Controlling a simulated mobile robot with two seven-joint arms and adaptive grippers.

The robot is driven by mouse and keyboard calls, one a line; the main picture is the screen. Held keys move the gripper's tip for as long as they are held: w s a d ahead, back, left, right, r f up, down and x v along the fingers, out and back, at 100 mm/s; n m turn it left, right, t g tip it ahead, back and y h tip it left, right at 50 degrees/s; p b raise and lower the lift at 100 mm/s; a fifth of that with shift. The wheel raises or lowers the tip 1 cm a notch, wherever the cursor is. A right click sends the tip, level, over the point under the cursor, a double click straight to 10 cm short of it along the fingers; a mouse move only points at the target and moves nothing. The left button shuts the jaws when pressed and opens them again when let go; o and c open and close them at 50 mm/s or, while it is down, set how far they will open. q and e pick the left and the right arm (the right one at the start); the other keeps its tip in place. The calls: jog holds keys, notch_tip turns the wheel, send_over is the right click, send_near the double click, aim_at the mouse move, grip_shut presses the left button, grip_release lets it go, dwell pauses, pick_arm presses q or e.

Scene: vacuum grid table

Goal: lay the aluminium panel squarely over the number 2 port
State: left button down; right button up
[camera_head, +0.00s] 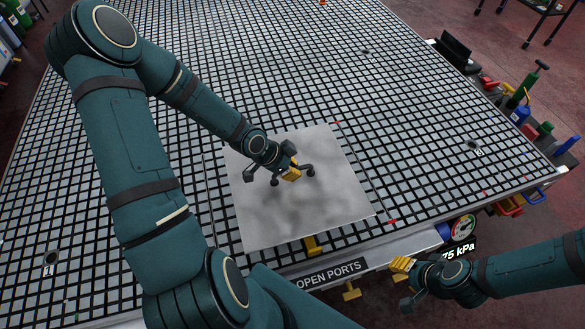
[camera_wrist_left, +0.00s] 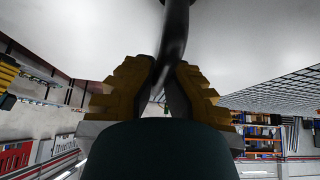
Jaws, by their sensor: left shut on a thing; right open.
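The aluminium panel (camera_head: 300,215) is a flat grey square over the front middle of the table. My left gripper (camera_head: 288,174) is above its middle, shut on the panel's dark handle. In the left wrist view the yellow-padded fingers (camera_wrist_left: 165,90) close around the dark handle (camera_wrist_left: 174,40), with the pale panel (camera_wrist_left: 75,25) beyond. I cannot tell whether the panel touches the table. The number 2 port is not visible. A port marked 1 (camera_head: 51,258) is at the lower left. My right gripper (camera_head: 402,280) is open and empty, off the front edge.
The black-gridded table (camera_head: 110,215) is mostly clear. Thin dark lines with red marks (camera_head: 392,222) run just right of the panel. Other ports (camera_head: 473,145) lie to the right. An OPEN PORTS sign (camera_head: 328,274) and a gauge (camera_head: 463,229) are at the front.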

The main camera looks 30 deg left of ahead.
aim_at(293, 184)
pick_arm(q)
jog(key=shift+w, duration=0.15)
jog(key=shift+f+b, duration=3.15)
jog(key=shift+f, duration=0.6)
jog(key=shift+f+b, duration=0.5)
jog(key=shift+f, duration=0.2)
jog(key=c, duration=1.1)
grip_release()
jog(key=shift+o, duration=0.2)
jog(key=shift+s, duration=0.2)
jog(key=shift+v, duration=5.9)
